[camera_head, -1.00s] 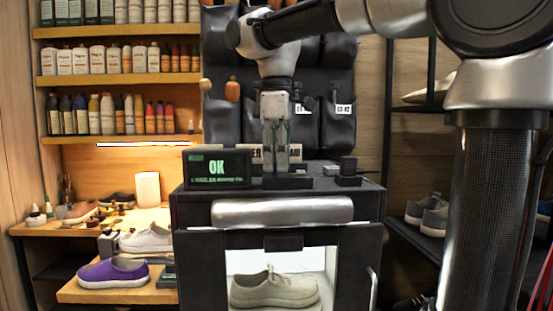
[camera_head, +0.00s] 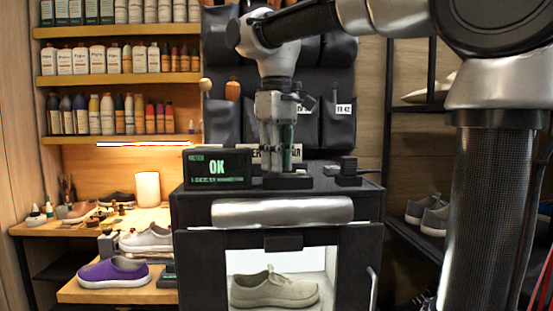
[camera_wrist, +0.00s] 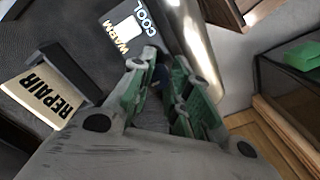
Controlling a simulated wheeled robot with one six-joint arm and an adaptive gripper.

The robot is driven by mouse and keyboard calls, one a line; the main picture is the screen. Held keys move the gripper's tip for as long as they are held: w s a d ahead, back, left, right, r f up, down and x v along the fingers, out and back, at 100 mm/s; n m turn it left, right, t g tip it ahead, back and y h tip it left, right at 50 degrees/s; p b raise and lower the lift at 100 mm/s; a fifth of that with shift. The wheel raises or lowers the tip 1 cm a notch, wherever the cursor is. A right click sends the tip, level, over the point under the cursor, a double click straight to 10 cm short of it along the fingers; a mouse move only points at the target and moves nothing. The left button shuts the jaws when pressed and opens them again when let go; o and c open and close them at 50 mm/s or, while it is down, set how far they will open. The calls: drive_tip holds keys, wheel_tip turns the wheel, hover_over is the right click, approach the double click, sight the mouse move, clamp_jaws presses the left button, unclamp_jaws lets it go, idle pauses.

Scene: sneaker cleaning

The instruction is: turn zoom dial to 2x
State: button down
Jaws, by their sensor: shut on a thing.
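My gripper (camera_head: 277,168) points straight down over the top of the black cabinet (camera_head: 183,203), behind its silver front bar. In the wrist view my gripper (camera_wrist: 160,66) has its green-padded fingers closed around a small dark knob (camera_wrist: 160,76) that mostly hides between them. I cannot read any zoom marking or 2x label, and the knob's setting is hidden. A black block with the words WARM and COOL (camera_wrist: 131,28) lies just beyond the fingertips.
A display reading OK (camera_head: 217,169) stands left of my gripper. A small black block (camera_head: 348,172) sits to its right. A REPAIR sign (camera_wrist: 42,92) shows in the wrist view. A beige shoe (camera_head: 273,289) lies in the lit chamber below.

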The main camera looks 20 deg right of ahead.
idle(0.3)
drive_tip(key=c, duration=1.3)
unclamp_jaws()
drive_tip(key=shift+c, duration=0.2)
wheel_tip(320, 180, up, 12)
